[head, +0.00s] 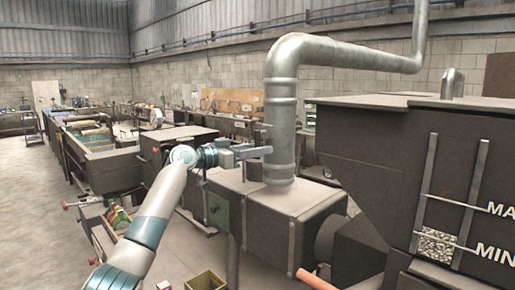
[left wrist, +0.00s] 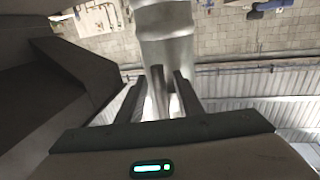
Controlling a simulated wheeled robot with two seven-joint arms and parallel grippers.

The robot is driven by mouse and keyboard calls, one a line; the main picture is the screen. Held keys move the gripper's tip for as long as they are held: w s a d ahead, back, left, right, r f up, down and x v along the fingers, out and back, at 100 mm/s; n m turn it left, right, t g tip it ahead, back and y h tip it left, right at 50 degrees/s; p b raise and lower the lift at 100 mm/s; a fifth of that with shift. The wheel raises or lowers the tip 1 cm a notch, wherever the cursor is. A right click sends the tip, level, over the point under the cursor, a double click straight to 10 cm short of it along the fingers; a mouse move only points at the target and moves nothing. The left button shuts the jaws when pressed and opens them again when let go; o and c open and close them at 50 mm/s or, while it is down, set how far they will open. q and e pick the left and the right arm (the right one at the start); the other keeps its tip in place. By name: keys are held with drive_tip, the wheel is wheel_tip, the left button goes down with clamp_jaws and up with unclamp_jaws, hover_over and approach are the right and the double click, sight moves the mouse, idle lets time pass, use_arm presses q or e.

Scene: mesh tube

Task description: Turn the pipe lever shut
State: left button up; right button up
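A thick grey metal pipe (head: 283,130) rises from a dark box and bends to the right. The pipe lever (head: 262,133) looks like a small grey upright bar at the pipe's left side, partly hidden by my gripper. My left gripper (head: 262,151) is level with it, close to the pipe. In the left wrist view the pipe (left wrist: 165,35) fills the top middle. The fingers of my left gripper (left wrist: 158,90) are apart, with the narrow lever (left wrist: 159,92) between them and gaps on both sides. My right gripper is not in view.
The dark box (head: 270,205) stands under the pipe. A large dark machine (head: 400,180) fills the right side. A dark open tank (head: 115,165) and workbenches stand at the left and back. Open floor (head: 35,220) lies at the far left.

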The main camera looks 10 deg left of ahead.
use_arm(q)
clamp_jaws()
